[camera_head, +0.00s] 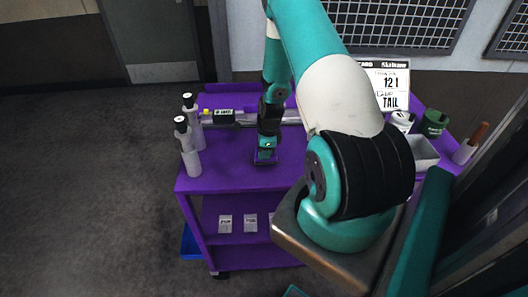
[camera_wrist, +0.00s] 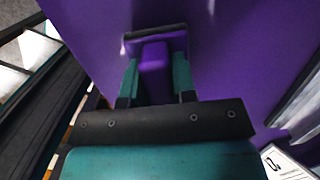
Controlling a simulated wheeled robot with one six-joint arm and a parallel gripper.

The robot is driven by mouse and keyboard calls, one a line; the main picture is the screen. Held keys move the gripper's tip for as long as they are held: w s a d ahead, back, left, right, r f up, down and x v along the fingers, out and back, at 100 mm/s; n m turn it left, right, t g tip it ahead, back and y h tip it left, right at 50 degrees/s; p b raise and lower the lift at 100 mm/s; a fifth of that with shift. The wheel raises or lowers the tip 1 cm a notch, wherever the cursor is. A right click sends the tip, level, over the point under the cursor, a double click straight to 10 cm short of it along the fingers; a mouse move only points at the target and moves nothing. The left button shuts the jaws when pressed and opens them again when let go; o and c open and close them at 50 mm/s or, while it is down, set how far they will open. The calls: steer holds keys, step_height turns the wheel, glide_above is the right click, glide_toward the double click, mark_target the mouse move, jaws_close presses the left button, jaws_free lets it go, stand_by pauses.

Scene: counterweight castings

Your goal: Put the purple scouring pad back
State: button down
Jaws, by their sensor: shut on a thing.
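The purple scouring pad (camera_wrist: 154,58) is a small purple block between the two teal fingers of my gripper (camera_wrist: 156,78) in the wrist view. My gripper is shut on it. A dark-rimmed frame (camera_wrist: 128,48) with purple inside lies just beyond the pad's far end; I cannot tell whether the pad touches it. In the head view my gripper (camera_head: 265,150) points down, low over the purple cart top (camera_head: 225,175), left of centre. The pad is hard to make out there against the purple and dark gripper.
Two white bottles (camera_head: 188,148) stand at the cart's left edge. A silver bar with a dark labelled box (camera_head: 223,117) lies behind my gripper. A sign (camera_head: 390,85), green can (camera_head: 434,123), pale bin (camera_head: 423,152) and brown-handled tool (camera_head: 470,143) are at right. Front-left cart top is clear.

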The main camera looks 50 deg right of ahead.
steer(key=shift+f, duration=0.6)
steer(key=shift+f, duration=0.1)
